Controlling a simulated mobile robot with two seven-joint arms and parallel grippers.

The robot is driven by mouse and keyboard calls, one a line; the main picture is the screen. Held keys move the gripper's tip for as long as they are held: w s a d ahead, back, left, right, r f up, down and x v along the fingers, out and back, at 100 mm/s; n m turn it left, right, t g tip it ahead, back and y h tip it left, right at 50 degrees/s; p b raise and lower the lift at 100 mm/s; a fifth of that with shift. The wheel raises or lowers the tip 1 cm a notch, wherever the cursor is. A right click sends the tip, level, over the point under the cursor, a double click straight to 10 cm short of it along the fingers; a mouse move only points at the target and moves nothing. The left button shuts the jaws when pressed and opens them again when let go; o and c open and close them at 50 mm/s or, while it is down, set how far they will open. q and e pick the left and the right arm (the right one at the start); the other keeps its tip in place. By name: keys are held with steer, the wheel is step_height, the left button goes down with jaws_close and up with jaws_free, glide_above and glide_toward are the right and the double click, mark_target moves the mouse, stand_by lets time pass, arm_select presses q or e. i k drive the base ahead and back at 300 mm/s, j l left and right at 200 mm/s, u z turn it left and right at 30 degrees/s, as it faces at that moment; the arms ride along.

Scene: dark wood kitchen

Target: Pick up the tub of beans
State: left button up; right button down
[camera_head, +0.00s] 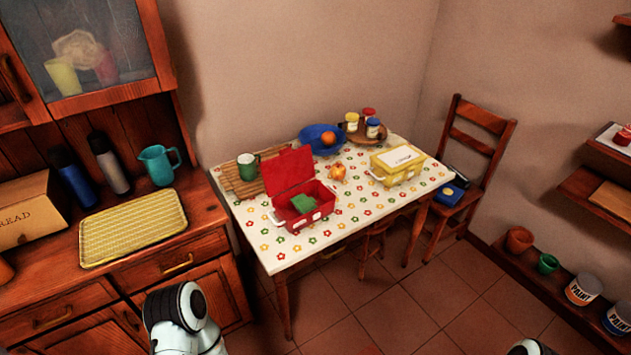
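I cannot tell which thing is the tub of beans; no label on the table can be read as beans. A small yellow-labelled jar (351,122), a red-lidded jar (369,114) and a blue-lidded jar (373,127) stand together on a round wooden board at the table's back. An open red box (309,222) stands near the front of the table with a green item (303,203) in it. A yellow box (398,164) with a white top label is closed at the right. White parts of my arms show at the bottom edge; neither gripper shows.
The flower-patterned table (262,240) also holds a blue bowl (318,137) with orange fruit, a green mug (247,166) on a slatted board and a round fruit (337,172). A chair (465,180) stands at right, a dark cabinet (160,240) at left. Tiled floor (400,310) is open in front.

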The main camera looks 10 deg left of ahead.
mark_target(302, 204)
steer(key=i+l, duration=0.55)
steer(key=i+l+u, duration=0.25)
steer(key=u, duration=0.15)
steer(key=i+l+u, duration=0.2)
steer(key=l+u, duration=0.2)
steer(key=l, duration=0.1)
